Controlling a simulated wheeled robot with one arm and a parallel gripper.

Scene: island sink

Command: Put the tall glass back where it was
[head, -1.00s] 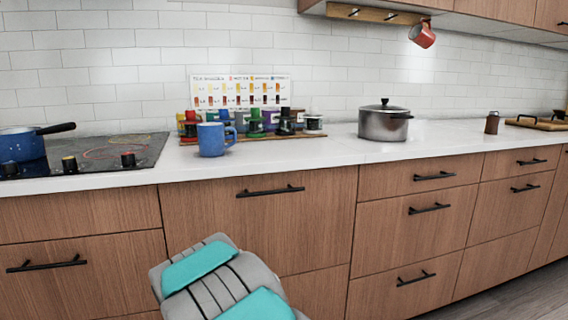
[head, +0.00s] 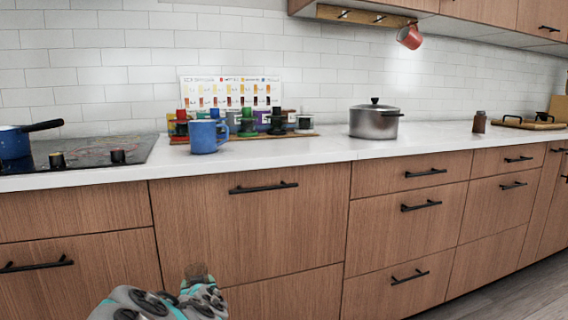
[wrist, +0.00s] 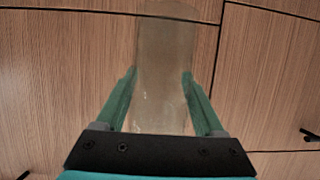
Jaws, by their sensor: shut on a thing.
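The tall glass (wrist: 165,50) is clear and faintly tinted. In the wrist view it stands out between the two green fingers of my gripper (wrist: 160,76), which is shut on its sides. Wooden cabinet fronts show through and behind it. In the head view, only a small part of the glass (head: 197,271) shows above my gripper (head: 200,288) at the bottom of the picture, in front of the cabinets and below counter height. Most of the glass is hidden there.
The white counter (head: 300,154) holds a blue mug (head: 205,138), a rack of colored items, a steel pot (head: 374,122) and a small brown jar (head: 479,122). A cooktop (head: 90,152) with a blue pan (head: 15,143) is at left. A red mug (head: 409,37) hangs above. The counter front is clear between mug and pot.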

